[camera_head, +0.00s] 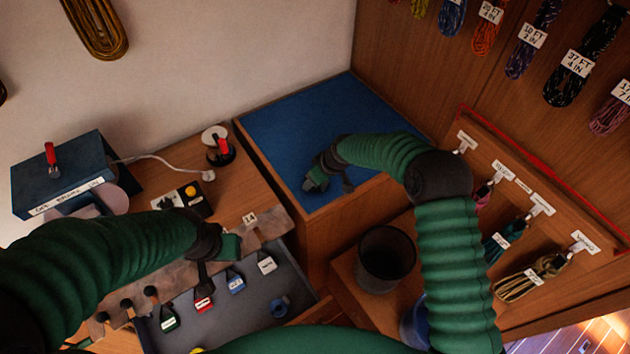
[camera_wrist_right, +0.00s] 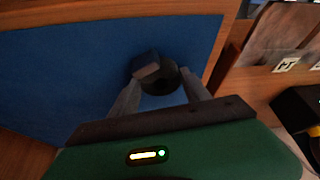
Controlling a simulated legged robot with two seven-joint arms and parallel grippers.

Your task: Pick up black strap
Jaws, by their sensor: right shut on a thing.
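The black strap (camera_wrist_right: 170,82) shows in the right wrist view as a small dark roll with a squarish block on its left side. My right gripper (camera_wrist_right: 161,86) has its two grey fingers on either side of this roll and is shut on it, over the blue mat. In the head view my right gripper (camera_head: 318,179) is at the front part of the blue mat (camera_head: 290,120); the strap is hard to make out there. My left gripper (camera_head: 228,246) is above the open grey drawer, and its fingers are not clear.
A dark bin (camera_head: 386,258) stands right of the drawer. Coiled lines hang on the wooden panel at the right. A blue box (camera_head: 75,170) and a red-handled spool (camera_head: 219,148) stand at the left.

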